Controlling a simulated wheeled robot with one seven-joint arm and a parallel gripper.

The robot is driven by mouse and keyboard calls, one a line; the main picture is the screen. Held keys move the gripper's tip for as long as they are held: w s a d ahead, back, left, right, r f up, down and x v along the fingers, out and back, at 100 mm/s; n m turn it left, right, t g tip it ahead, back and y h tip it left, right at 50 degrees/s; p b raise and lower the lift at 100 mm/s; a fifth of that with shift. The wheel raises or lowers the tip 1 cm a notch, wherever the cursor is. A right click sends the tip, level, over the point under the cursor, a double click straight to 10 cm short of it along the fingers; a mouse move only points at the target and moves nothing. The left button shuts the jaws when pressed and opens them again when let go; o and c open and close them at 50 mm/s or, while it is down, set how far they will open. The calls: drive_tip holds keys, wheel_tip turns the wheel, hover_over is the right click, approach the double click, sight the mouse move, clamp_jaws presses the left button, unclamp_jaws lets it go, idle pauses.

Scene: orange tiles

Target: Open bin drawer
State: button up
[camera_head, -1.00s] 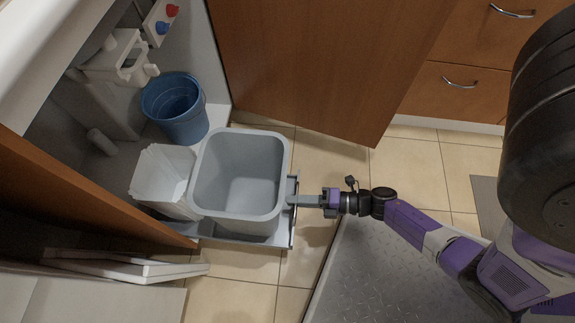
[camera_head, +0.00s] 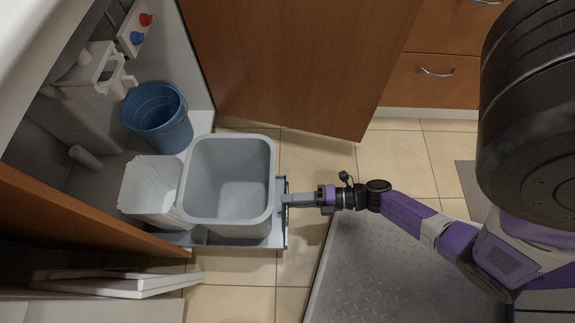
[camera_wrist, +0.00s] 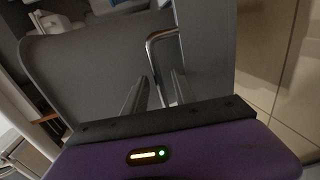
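The bin drawer (camera_head: 262,240) is a sliding tray pulled out of the open cabinet, carrying a large grey bin (camera_head: 228,180) and a smaller white bin (camera_head: 150,190). My gripper (camera_head: 290,200) is at the drawer's front edge, its arm reaching in from the right. In the wrist view, the metal handle (camera_wrist: 152,42) of the drawer runs down between my two fingers (camera_wrist: 157,92), which are closed around it. The exact contact at the fingertips is hard to see. The grey bin's wall fills much of that view.
A blue bucket (camera_head: 158,116) stands inside the cabinet behind the bins. An open wooden door (camera_head: 290,60) stands on the far side and another door (camera_head: 75,215) on the near side. White boards (camera_head: 115,284) lie at lower left.

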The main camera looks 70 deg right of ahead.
drive_tip(key=v, duration=0.6)
drive_tip(key=shift+p, duration=0.35)
drive_tip(key=shift+s, duration=0.15)
